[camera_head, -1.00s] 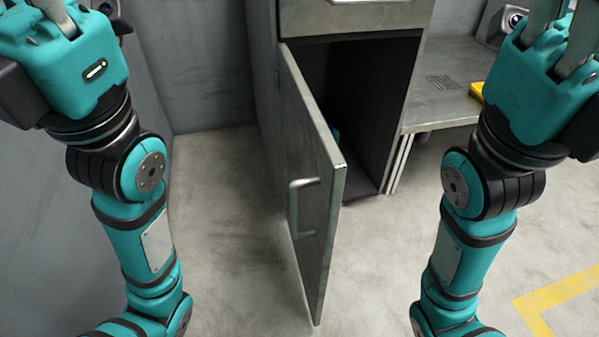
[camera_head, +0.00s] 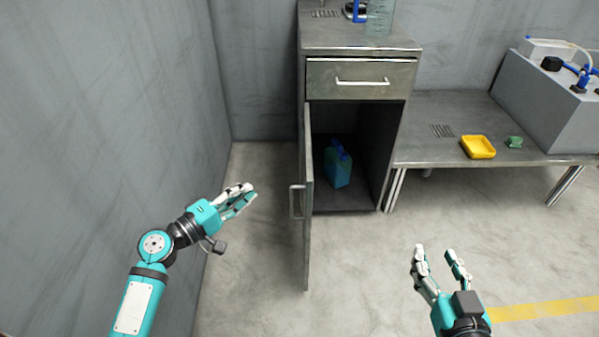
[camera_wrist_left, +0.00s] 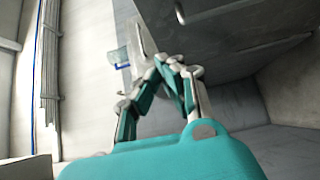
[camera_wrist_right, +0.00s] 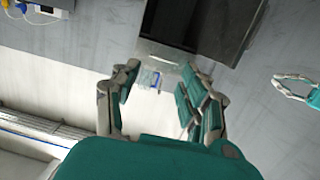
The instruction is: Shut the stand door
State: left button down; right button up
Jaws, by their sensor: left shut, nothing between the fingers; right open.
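The grey metal stand (camera_head: 402,130) is in the middle of the head view. Its door (camera_head: 308,235) hangs wide open on the left side, swung out toward me and seen nearly edge-on. The bar handle (camera_head: 292,201) is on the door's left face. My left gripper (camera_head: 250,194) is shut and empty, left of the door and apart from it; its closed fingers also show in the left wrist view (camera_wrist_left: 170,62). My right gripper (camera_head: 436,252) is open and empty, right of the door above the floor; it also shows in the right wrist view (camera_wrist_right: 160,75).
A blue-green canister (camera_head: 337,170) stands inside the compartment. The drawer (camera_head: 340,70) above is shut. A grey wall (camera_head: 120,110) bounds the left. The floor before the stand is clear.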

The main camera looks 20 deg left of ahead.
pick_arm(q)
jog(key=shift+s+d+f+b+x, duration=0.1)
jog(key=shift+s+d+x, duration=0.25)
jog(key=shift+x, duration=1.75)
jog(key=shift+s+d+f+b+x, duration=0.1)
jog(key=shift+d+x, duration=0.35)
jog(key=shift+x, duration=1.65)
jog(key=shift+s+d+f+b+x, duration=0.1)
jog(key=shift+s+d+x, duration=0.25)
jog(key=shift+x, duration=1.8)
pick_arm(e)
jog(key=shift+w+a+r+t, duration=0.15)
jog(key=shift+r+t, duration=0.15)
jog(key=shift+r, duration=0.1)
pick_arm(q)
jog(key=shift+w+d, duration=0.1)
